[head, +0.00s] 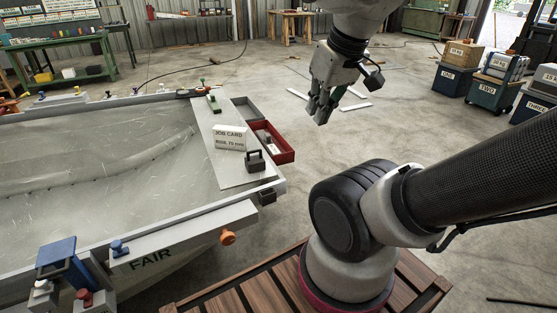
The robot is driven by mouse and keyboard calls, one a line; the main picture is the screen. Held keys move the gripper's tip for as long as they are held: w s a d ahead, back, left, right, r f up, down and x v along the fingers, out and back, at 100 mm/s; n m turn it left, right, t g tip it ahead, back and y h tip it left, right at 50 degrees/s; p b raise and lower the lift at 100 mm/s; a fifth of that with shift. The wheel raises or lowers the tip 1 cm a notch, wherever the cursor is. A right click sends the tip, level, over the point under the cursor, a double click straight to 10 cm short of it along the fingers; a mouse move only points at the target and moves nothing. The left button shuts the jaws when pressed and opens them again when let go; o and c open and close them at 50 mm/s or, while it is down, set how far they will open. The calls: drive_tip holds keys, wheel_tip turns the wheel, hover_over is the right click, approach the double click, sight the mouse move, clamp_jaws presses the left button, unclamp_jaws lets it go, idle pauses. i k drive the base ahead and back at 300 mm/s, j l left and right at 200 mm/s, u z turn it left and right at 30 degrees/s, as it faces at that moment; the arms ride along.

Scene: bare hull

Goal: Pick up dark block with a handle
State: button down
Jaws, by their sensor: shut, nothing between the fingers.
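The dark block with a handle (255,163) stands upright on the pale board at the right end of the hull, near the board's edge. Its looped handle points up. My gripper (322,118) hangs in the air over the floor, to the right of and above the block in the picture, clearly apart from it. Its fingers point down and are shut with nothing in them.
A white job card (230,138) stands left of the block. An orange knob (228,237) sits on the hull's side. Labelled boxes (489,93) stand far right. The floor under my gripper holds only pale strips (355,107).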

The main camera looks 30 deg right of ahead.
sight(253, 164)
drive_tip(key=z, duration=0.45)
drive_tip(key=i+l+u, duration=0.15)
drive_tip(key=i+l, duration=0.85)
drive_tip(key=i, duration=0.05)
